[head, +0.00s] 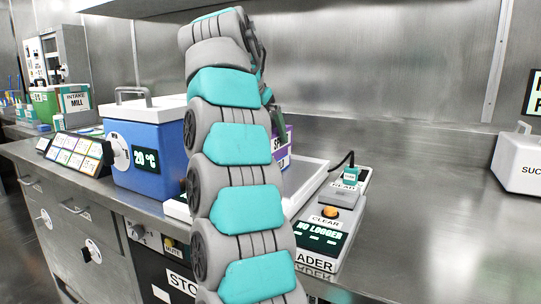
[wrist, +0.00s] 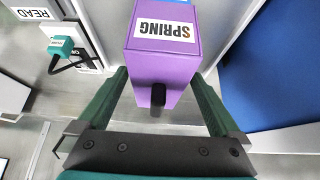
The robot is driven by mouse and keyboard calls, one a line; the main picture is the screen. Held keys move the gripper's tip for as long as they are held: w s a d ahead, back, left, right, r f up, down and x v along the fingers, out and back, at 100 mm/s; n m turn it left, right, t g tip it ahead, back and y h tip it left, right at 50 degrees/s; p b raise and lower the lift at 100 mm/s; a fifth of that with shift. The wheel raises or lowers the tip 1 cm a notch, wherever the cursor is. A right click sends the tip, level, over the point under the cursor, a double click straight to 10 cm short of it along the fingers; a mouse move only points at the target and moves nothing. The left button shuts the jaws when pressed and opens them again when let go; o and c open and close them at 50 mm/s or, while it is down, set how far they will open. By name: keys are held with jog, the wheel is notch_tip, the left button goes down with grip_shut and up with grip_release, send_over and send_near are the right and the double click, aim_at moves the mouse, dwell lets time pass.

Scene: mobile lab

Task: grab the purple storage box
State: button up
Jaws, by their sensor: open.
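The purple storage box (wrist: 150,70) with a white SPRING label is upside down in the wrist view, with a dark knob on its near face. My gripper (wrist: 160,84) is open, its two green fingers on the left and right of the box's near end. I cannot tell whether the fingers touch it. In the head view the purple box (head: 289,134) shows only in part, to the right of my arm, which hides the rest of it and most of my gripper.
A blue cooler box (head: 150,158) reading 20 °C stands left of my arm; its blue side (wrist: 280,70) is at right in the wrist view. A white tray (head: 314,172) lies around the purple box's place. A logger panel (head: 322,225) with a teal plug is right of it.

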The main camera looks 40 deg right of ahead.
jog(key=b+x, duration=0.1)
jog(key=x, duration=0.2)
jog(key=shift+d+f+b, duration=0.15)
jog(key=shift+f+b, duration=0.15)
jog(key=shift+f, duration=0.05)
jog(key=shift+r, duration=0.1)
jog(key=shift+c, duration=0.2)
grip_shut()
jog(key=shift+r, duration=0.1)
